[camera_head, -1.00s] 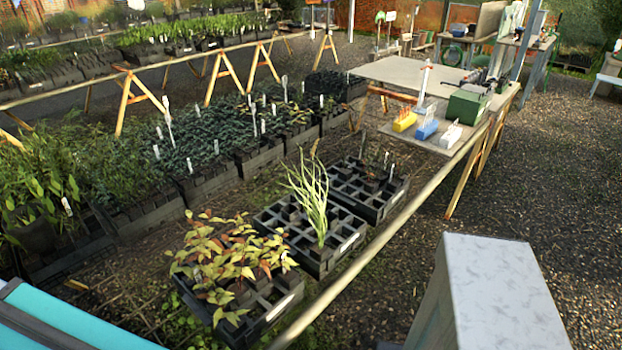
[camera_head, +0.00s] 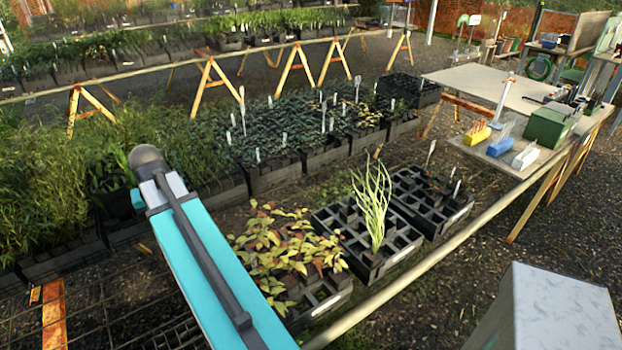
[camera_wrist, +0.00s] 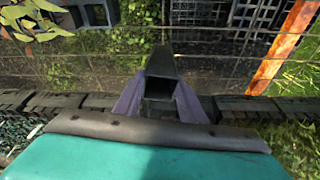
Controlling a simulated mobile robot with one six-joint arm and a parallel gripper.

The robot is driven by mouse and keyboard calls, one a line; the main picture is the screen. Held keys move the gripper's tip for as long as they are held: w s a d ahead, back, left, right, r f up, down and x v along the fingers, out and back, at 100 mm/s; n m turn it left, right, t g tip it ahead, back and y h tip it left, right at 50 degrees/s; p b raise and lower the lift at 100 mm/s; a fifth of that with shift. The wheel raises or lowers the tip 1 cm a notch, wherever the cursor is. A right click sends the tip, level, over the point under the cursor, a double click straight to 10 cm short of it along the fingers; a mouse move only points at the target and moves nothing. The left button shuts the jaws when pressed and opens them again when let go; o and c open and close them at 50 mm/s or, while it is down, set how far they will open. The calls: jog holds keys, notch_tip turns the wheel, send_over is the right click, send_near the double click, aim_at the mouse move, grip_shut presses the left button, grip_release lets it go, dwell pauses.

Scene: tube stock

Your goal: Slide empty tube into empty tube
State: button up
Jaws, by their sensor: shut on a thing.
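In the wrist view my gripper (camera_wrist: 160,92) has two purple fingers, shut on a dark, square, hollow tube (camera_wrist: 162,70). The tube's open end faces the camera, and its inside looks dark and empty. In the head view my turquoise arm is in the lower left, and the fingers and held tube are not visible. Black crates with square compartments stand in the middle: one with a grassy plant (camera_head: 392,262), one behind it (camera_head: 432,215) and one under a reddish-leaved plant (camera_head: 322,302). I cannot single out another empty tube.
Rows of potted seedlings (camera_head: 285,140) fill the left and back. A pale rail (camera_head: 450,240) runs in front of the crates. A grey table (camera_head: 480,85) holds a green box (camera_head: 548,128) and coloured blocks. Wire mesh and an orange wooden strip (camera_wrist: 285,48) lie below my gripper.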

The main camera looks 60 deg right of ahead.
jog(key=s+d+m+g+h+p, duration=0.15)
jog(key=s+d+m, duration=0.25)
jog(key=s+d, duration=0.9)
jog(key=s+d+m+g+p, duration=0.15)
jog(key=s+d+m, duration=0.35)
jog(key=s+d, duration=0.75)
jog(key=s+d+m+p, duration=0.1)
jog(key=s+d+m, duration=0.1)
jog(key=s+d, duration=0.3)
jog(key=s+d+m+p, duration=0.1)
jog(key=s+d+m, duration=0.2)
jog(key=s, duration=1)
jog(key=s+d+m+g+p, duration=0.1)
jog(key=s+d+m, duration=0.1)
jog(key=s+d, duration=0.6)
jog(key=shift+s+d, duration=0.3)
jog(key=shift+s, duration=0.2)
jog(key=shift+f+y, duration=0.15)
jog(key=shift+y, duration=0.1)
notch_tip(320, 180, down, 2)
jog(key=shift+b, duration=0.6)
jog(key=shift+w+f, duration=0.15)
jog(key=shift+f, duration=0.15)
